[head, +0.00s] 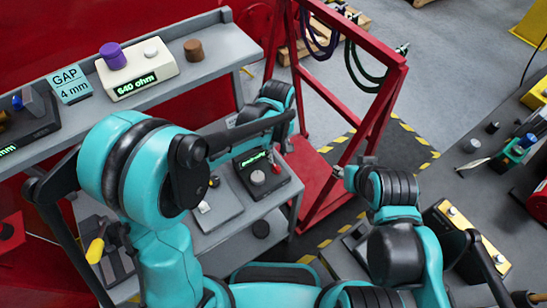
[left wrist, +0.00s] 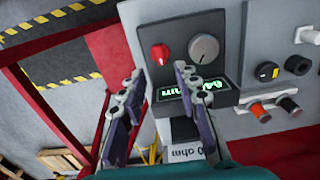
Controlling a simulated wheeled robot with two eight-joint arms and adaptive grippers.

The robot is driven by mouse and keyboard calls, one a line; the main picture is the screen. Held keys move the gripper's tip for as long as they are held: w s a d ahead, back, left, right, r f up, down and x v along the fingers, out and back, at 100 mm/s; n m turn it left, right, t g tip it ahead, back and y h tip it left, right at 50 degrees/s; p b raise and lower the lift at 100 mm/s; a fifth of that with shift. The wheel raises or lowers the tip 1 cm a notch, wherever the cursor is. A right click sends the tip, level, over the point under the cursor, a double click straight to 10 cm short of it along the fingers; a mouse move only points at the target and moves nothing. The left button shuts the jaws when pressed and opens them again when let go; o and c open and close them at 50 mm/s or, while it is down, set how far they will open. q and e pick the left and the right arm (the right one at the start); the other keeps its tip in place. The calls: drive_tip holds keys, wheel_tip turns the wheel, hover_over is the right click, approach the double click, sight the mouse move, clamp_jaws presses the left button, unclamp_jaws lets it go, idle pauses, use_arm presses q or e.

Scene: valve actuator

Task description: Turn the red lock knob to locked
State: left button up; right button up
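The red lock knob (left wrist: 160,54) is on a dark box beside a round grey knob (left wrist: 204,48) in the left wrist view. A lit green display (left wrist: 192,89) is on the same box. My left gripper (left wrist: 158,76) is open and empty, with its fingers apart and the red knob just beyond the tips, between them. In the head view the box (head: 266,186) stands on the bench, and my left gripper (head: 284,147) is above it, mostly hidden by its own wrist. My right arm is at the right. Its gripper (head: 352,168) shows too little to read its fingers.
A red frame (head: 375,120) with hanging hoses stands right of the box. A shelf (head: 215,60) above the bench holds a cream meter (head: 137,72) and a "GAP 4 mm" sign (head: 70,85). In the left wrist view, more knobs and connectors (left wrist: 297,65) are to the right.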

sight(276, 167)
use_arm(q)
wheel_tip(276, 167, down, 8)
drive_tip(key=shift+r+b, duration=0.2)
drive_tip(key=shift+b, duration=0.7)
clamp_jaws()
